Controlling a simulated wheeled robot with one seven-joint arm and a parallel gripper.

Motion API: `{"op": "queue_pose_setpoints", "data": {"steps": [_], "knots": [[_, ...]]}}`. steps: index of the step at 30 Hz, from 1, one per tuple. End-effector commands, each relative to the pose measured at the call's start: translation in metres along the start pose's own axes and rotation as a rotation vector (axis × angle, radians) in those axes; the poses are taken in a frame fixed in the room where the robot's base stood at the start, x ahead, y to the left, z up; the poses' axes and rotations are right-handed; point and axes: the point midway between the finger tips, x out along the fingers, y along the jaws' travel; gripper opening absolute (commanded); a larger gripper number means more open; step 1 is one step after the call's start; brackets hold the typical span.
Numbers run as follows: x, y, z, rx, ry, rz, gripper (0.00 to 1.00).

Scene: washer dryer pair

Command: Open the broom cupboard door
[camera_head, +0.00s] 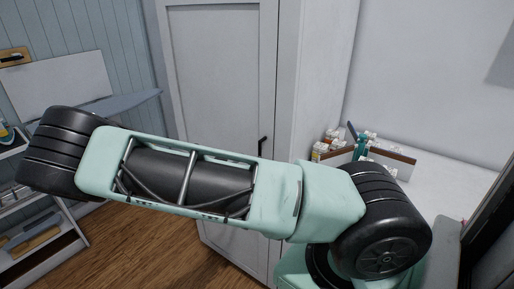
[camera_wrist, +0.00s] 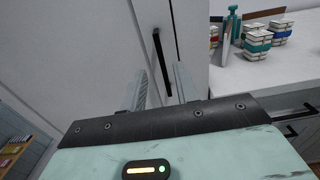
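The broom cupboard door (camera_head: 222,72) is a tall pale panel in the middle of the head view, and it looks shut. Its black vertical handle (camera_head: 263,146) is near the door's right edge, partly behind my arm. In the wrist view the handle (camera_wrist: 162,62) stands just ahead of my gripper (camera_wrist: 161,88). The two fingers are apart, with the handle's lower end seen between them. I cannot tell whether the handle is within the fingers' reach. The gripper holds nothing that I can see. It is not visible in the head view.
Wooden floor (camera_head: 165,252) shows in front of the cupboard.

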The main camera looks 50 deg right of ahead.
Motion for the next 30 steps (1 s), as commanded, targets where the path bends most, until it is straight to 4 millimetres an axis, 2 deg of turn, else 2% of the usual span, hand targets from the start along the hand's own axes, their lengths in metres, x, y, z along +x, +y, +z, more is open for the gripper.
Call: {"op": "queue_pose_setpoints", "data": {"steps": [3,10,15,24,25,27,28,30], "knots": [[0.026,-0.001,0.004,-0.001,-0.002,-0.004,0.31],[0.061,-0.001,0.002,0.001,-0.001,-0.003,0.31],[0.072,0.0,0.001,0.001,0.001,-0.001,0.31],[0.074,0.0,0.0,0.001,0.001,-0.001,0.31],[0.074,0.0,0.0,0.001,0.001,-0.001,0.25],[0.074,0.0,0.0,0.001,0.001,0.0,0.06],[0.074,0.0,0.0,0.001,0.001,0.0,0.0],[0.074,0.0,0.0,0.001,0.001,-0.001,0.0]]}}
